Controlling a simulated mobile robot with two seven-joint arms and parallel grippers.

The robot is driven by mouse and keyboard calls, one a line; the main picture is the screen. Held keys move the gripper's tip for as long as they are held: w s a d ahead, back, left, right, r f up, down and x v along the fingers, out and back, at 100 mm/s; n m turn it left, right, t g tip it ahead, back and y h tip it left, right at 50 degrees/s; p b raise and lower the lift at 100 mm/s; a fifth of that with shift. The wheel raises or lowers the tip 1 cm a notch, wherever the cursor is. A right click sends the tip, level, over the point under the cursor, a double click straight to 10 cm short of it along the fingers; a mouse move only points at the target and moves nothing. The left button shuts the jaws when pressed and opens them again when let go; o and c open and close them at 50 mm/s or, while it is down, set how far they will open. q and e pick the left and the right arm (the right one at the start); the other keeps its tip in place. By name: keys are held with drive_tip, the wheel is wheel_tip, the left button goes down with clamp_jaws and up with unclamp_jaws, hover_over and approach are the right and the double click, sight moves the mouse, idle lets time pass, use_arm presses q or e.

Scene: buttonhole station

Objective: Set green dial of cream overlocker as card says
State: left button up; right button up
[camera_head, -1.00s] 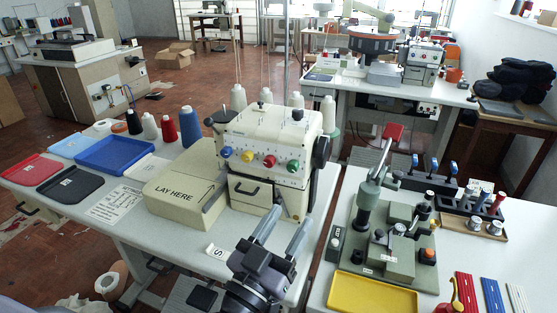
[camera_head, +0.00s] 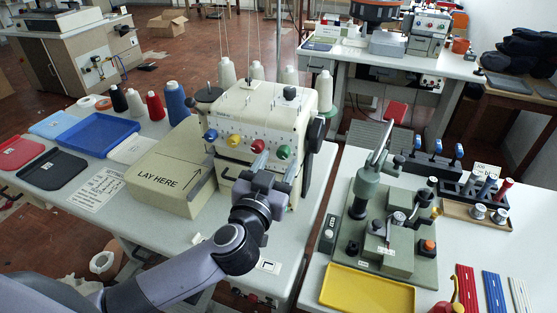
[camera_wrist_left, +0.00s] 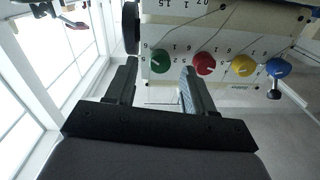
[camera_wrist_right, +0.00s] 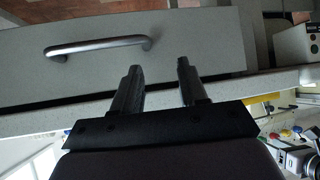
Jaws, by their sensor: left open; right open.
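The cream overlocker (camera_head: 265,108) stands on the left table. Its front carries a blue, a yellow and a red dial and, at the right end, the green dial (camera_head: 284,152). My left gripper (camera_head: 275,164) is open just in front of the green dial. In the left wrist view the green dial (camera_wrist_left: 160,61) shows between the open fingertips (camera_wrist_left: 159,68); contact cannot be told. A printed white sheet (camera_head: 97,188) lies on the table, its text too small to read. My right gripper (camera_wrist_right: 159,66) is open and empty, seen only in its wrist view.
A cream block marked LAY HERE (camera_head: 168,178) stands left of the overlocker. Thread cones and a blue tray (camera_head: 99,134) are farther left. The right table holds a green press (camera_head: 390,225) and a yellow tray (camera_head: 366,292). A drawer handle (camera_wrist_right: 98,48) faces my right gripper.

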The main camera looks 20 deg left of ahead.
use_arm(q)
drive_tip(key=shift+w, duration=0.85)
clamp_jaws()
